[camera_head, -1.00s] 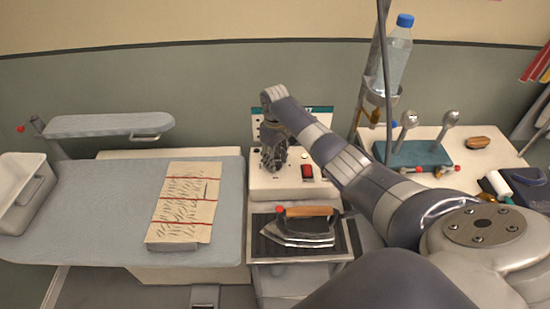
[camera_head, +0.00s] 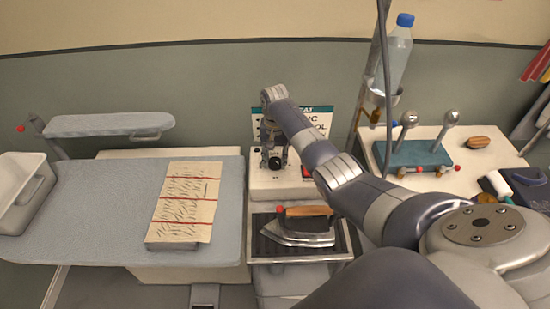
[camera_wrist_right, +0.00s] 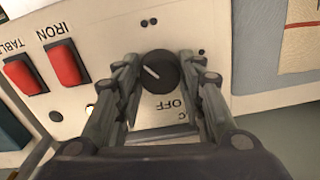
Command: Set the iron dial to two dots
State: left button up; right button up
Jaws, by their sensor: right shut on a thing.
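The black round dial (camera_wrist_right: 160,72) is on the pale control panel (camera_wrist_right: 120,30), also seen in the head view (camera_head: 274,163). My right gripper (camera_wrist_right: 159,66) has its two fingers on either side of the dial, closed on it. In the wrist view the dial's white line points to the upper left. Two dots (camera_wrist_right: 148,22) are printed above the dial, a single dot (camera_wrist_right: 201,52) to its right, and an upside-down OFF label (camera_wrist_right: 170,105) below it. Other marks may be hidden behind the fingers. My left gripper is out of view.
Red IRON and TABLE switches (camera_wrist_right: 66,65) sit left of the dial in the wrist view. The iron (camera_head: 303,226) rests on its dark stand below the panel. A bottle (camera_head: 394,58) stands right of my arm. The padded table (camera_head: 105,205) is at left.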

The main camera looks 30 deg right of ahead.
aim_at(275, 160)
jog(key=m, duration=0.7)
jog(key=shift+w+r, duration=0.1)
jog(key=shift+r, duration=0.05)
dwell(0.4)
jog(key=o, duration=0.9)
jog(key=shift+o, duration=0.7)
notch_tip(275, 160, up, 12)
